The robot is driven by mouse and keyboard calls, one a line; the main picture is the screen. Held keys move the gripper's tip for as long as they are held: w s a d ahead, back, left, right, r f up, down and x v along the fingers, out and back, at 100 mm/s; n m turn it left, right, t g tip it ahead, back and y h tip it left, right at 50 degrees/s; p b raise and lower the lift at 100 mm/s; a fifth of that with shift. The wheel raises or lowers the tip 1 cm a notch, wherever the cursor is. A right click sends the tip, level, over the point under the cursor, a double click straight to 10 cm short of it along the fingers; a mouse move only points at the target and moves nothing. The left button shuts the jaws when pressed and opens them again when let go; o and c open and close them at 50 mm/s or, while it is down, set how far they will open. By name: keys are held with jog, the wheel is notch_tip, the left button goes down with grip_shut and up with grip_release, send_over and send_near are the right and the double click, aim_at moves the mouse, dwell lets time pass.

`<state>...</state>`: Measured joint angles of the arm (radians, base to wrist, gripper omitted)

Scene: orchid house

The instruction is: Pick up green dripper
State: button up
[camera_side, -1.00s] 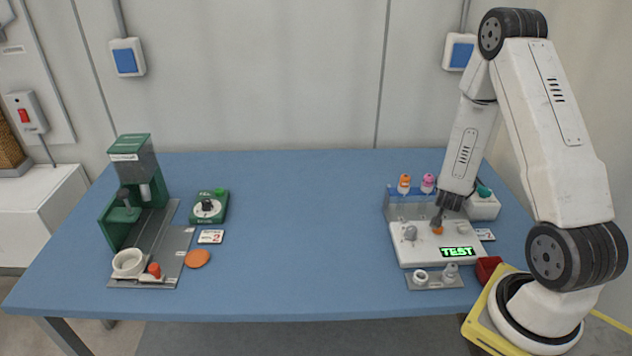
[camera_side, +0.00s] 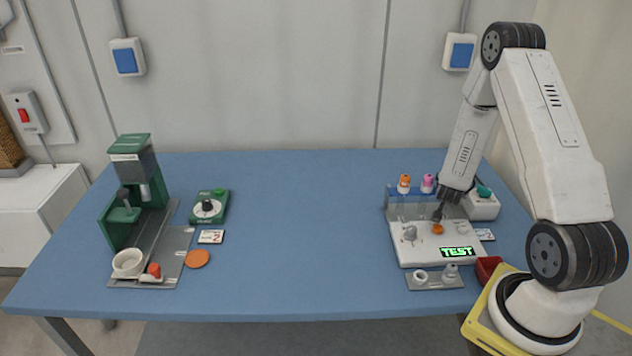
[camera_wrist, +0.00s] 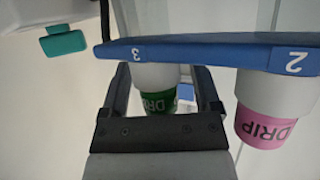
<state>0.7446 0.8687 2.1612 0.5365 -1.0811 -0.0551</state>
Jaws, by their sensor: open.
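The green dripper (camera_wrist: 158,102), marked DRIP, shows in the wrist view at the blue rack edge (camera_wrist: 215,52) by the number 3. My gripper (camera_wrist: 163,78) is open, with one finger on each side of the dripper; I cannot tell whether they touch it. In the side view my gripper (camera_side: 448,204) is at the right end of the clear rack (camera_side: 405,207), and the green dripper is hidden there. A pink dripper (camera_wrist: 263,124) is by the number 2, and also shows in the side view (camera_side: 428,182). An orange dripper (camera_side: 404,182) stands left of it.
A white station with a lit TEST display (camera_side: 457,252) is in front of the rack. A white box with a teal knob (camera_side: 484,191) is close on the right. A red tray (camera_side: 487,268) lies near my base. The middle of the blue table (camera_side: 310,230) is clear.

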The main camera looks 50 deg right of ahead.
grip_shut()
jog(key=shift+r, duration=0.15)
dwell(0.4)
notch_tip(320, 180, up, 10)
dwell(0.8)
dwell(0.5)
